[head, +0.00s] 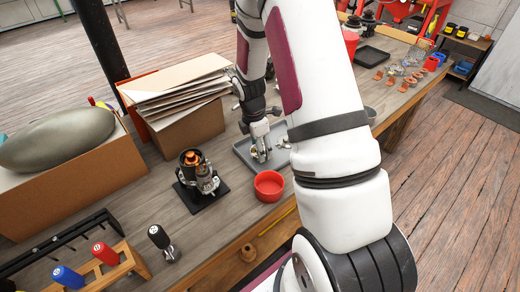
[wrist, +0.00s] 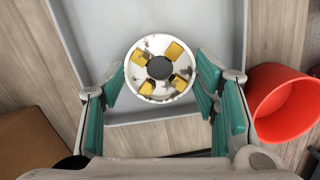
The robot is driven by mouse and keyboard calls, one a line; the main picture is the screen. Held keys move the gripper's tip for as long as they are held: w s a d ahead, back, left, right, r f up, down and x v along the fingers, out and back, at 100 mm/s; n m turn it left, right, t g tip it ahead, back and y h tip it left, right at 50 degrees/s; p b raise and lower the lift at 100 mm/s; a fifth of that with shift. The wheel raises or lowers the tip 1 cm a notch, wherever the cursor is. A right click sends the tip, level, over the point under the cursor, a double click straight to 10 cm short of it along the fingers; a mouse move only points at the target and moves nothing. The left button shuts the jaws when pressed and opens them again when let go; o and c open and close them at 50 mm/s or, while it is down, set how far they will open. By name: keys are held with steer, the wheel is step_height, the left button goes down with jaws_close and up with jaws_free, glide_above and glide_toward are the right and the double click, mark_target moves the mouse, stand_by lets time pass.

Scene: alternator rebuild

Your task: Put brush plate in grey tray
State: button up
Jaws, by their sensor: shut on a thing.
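The brush plate (wrist: 134,85) is a round whitish plate with brass-coloured blocks around a dark centre hole. It sits between the teal-padded fingertips of my gripper (wrist: 160,72) in the wrist view, and my gripper is shut on it. The grey tray (wrist: 88,40) lies behind and below the plate in that view. In the head view my gripper (head: 261,150) points down over the grey tray (head: 241,150). The arm hides part of the tray, and the gap between plate and tray floor is hard to judge.
A red bowl (head: 269,186) stands close to the tray's near side; it also shows in the wrist view (wrist: 285,103). An alternator assembly on a black base (head: 203,196) stands to the left. A box of cardboard sheets (head: 190,125) is behind it. Screwdrivers (head: 105,253) stand at front left.

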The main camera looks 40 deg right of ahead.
steer(key=shift+f, duration=0.65)
steer(key=shift+f, duration=0.1)
steer(key=o, duration=1.2)
